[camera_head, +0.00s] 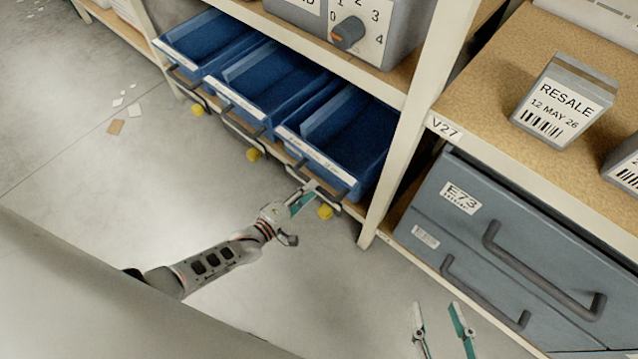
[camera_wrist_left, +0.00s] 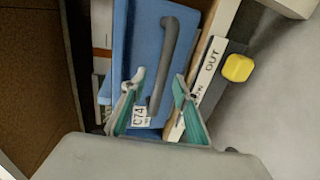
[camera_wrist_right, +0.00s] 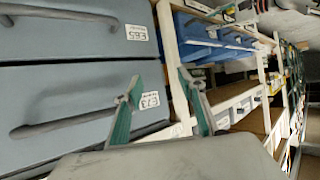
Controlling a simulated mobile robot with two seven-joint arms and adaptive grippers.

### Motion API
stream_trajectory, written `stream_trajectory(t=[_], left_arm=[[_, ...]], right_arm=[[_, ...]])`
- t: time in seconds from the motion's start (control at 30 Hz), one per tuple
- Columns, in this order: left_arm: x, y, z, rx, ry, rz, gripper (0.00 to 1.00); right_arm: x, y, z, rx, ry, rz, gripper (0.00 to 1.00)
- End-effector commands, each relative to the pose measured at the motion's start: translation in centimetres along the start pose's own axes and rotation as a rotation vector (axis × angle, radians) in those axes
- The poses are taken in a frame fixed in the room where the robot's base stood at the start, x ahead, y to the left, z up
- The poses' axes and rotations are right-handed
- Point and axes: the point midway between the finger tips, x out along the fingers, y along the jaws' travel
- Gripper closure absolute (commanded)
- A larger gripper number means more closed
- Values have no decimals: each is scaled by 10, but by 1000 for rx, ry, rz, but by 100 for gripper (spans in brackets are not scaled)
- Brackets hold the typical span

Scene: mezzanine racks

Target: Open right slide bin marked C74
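The right blue slide bin (camera_head: 365,150) is the rightmost of three on the low shelf in the head view. Its blue front (camera_wrist_left: 144,45) fills the middle of the left wrist view, with a C74 label (camera_wrist_left: 139,117) and a dark bar handle (camera_wrist_left: 174,50). My left gripper (camera_head: 297,200) is at this bin's front; in the left wrist view its fingers (camera_wrist_left: 159,76) are apart, with the handle's lower part between them. I cannot tell whether they touch it. My right gripper (camera_head: 438,311) is open and empty, low in front of the grey drawers, and also shows in the right wrist view (camera_wrist_right: 160,77).
Yellow knobs sit below the bins, one (camera_head: 325,212) near my left gripper and visible beside an OUT label in the left wrist view (camera_wrist_left: 237,68). A shelf post (camera_head: 400,165) stands right of the bin. Grey drawers (camera_head: 480,235) with bar handles are further right.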

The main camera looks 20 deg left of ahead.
Motion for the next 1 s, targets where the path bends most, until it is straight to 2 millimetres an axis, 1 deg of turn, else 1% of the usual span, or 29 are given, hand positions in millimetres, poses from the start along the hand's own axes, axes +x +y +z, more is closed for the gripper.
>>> stream_trajectory(t=[0.03, 0.2, 0.3, 0.6, 0.63, 0.73, 0.77, 1.0], left_arm=[[6, -8, 2, -4, -1, -9, 70], [26, -8, 2, -2, 0, -9, 70], [33, -6, 2, -1, 0, -7, 70], [36, -2, 1, 0, 0, -4, 70], [36, -2, 1, 0, 0, -4, 73], [36, -2, 1, 1, 0, -4, 99], [36, -3, 1, 1, 0, -4, 100], [34, -3, 1, 1, 0, -4, 100]], right_arm=[[1, -2, 3, 11, -2, -4, 60], [3, -6, -2, 32, 14, -9, 60], [3, -6, -6, 38, 22, -11, 60], [3, -6, -10, 40, 30, -10, 60], [3, -6, -10, 40, 30, -10, 60], [3, -6, -10, 40, 30, -10, 60], [3, -6, -10, 40, 30, -10, 60], [3, -6, -11, 39, 32, -10, 60]])
